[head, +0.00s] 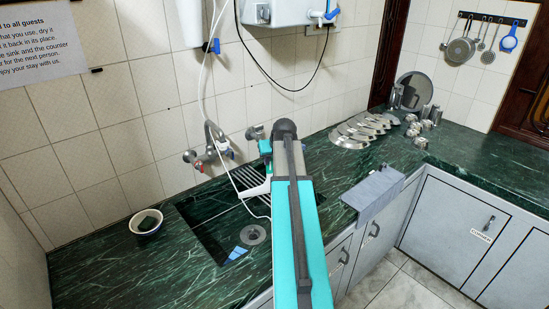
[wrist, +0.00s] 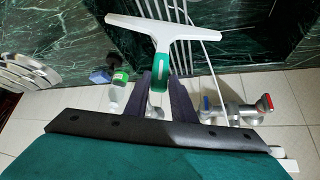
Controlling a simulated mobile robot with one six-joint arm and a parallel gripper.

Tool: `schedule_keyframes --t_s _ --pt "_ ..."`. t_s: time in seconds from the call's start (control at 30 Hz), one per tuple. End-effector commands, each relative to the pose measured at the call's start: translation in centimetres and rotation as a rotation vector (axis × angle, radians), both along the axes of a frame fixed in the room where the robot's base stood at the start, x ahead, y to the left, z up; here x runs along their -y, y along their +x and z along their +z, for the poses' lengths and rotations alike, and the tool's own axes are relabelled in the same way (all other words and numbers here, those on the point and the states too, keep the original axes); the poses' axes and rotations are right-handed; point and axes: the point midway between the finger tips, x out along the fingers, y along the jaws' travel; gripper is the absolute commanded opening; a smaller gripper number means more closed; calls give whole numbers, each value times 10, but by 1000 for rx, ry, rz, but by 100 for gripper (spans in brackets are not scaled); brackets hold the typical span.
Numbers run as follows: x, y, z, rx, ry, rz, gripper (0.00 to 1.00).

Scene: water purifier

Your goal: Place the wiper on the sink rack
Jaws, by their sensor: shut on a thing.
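The wiper has a white T-shaped head (wrist: 165,32) and a green handle (wrist: 162,62). In the wrist view my gripper (wrist: 162,80) is shut on the handle, with the white head reaching out beyond the fingers. In the head view the wiper's white part (head: 258,189) shows over the sink, left of my arm; the gripper is mostly hidden there. The sink rack (head: 247,177) is a set of parallel metal bars across the back of the sink. Its bars (wrist: 200,66) also show behind the wiper. I cannot tell whether wiper and rack touch.
The sink's drain (head: 253,235) and a blue piece (head: 237,253) lie below. Taps (head: 212,145) and a white hose (head: 203,85) are close behind the rack. A bowl (head: 146,229) stands left; a grey cloth (head: 373,193) hangs over the counter edge; metal plates (head: 352,137) stand right.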

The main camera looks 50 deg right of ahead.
Motion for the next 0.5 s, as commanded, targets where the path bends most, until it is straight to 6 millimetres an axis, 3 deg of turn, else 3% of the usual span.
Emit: schedule_keyframes --t_s 0.3,0.33,0.4,0.5 --pt "0 0 -4 0 0 0 0" --pt "0 0 -3 0 0 0 28" --pt "0 0 -3 0 0 0 40" --pt "0 0 -3 0 0 0 42"
